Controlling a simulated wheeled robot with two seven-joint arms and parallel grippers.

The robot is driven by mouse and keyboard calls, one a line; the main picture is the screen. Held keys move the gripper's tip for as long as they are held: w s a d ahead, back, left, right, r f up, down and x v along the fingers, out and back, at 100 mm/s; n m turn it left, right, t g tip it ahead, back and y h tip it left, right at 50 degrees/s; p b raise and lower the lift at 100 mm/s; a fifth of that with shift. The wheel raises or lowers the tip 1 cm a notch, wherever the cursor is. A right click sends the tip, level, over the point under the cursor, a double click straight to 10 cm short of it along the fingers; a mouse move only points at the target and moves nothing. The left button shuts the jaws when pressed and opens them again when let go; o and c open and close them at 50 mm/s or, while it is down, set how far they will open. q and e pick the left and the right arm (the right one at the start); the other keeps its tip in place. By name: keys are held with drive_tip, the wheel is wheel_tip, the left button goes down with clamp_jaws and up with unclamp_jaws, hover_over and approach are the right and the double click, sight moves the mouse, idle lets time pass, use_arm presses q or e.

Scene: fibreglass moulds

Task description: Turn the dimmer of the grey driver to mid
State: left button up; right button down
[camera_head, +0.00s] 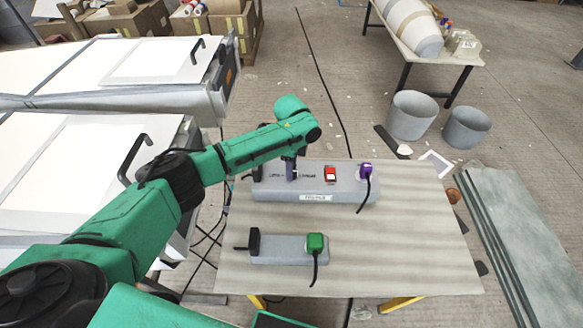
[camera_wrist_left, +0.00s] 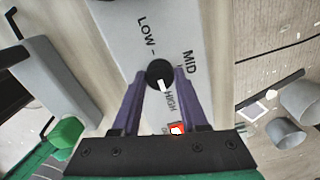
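The grey driver (camera_head: 340,190) is a long box at the back of the table, with a white label on its front. Its dimmer (camera_wrist_left: 158,71) is a round black knob with a white pointer mark. Printed LOW, MID and HIGH surround it in the left wrist view, and the mark points toward HIGH. My left gripper (camera_wrist_left: 160,76) has its purple fingers on either side of the knob, apparently with slim gaps; contact is hard to tell. In the head view the left gripper (camera_head: 291,170) points down over the driver and hides the knob. My right gripper is not in view.
A red switch (camera_head: 330,174) and a purple plug (camera_head: 366,169) with a black cable sit on the driver. A smaller grey box (camera_head: 281,254) with a green plug (camera_head: 315,243) lies in front. The table's right part (camera_head: 420,240) is clear. Grey buckets (camera_head: 411,115) stand beyond.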

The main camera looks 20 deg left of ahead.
use_arm(q)
clamp_jaws()
drive_tip(key=shift+r+n+p, duration=0.15)
drive_tip(key=shift+n+p, duration=0.35)
drive_tip(key=shift+p, duration=0.05)
drive_tip(key=shift+r+n+p, duration=0.1)
drive_tip(key=shift+n+p, duration=0.85)
drive_tip(key=shift+n, duration=0.05)
drive_tip(key=n+p, duration=0.2)
drive_tip(key=n, duration=0.2)
drive_tip(key=shift+p, duration=0.35)
drive_tip(key=n+p, duration=0.2)
drive_tip(key=n, duration=0.4)
drive_tip(key=n+p, duration=0.1)
drive_tip(key=n, duration=0.3)
drive_tip(key=shift+w+n, duration=0.1)
drive_tip(key=shift+n, duration=0.2)
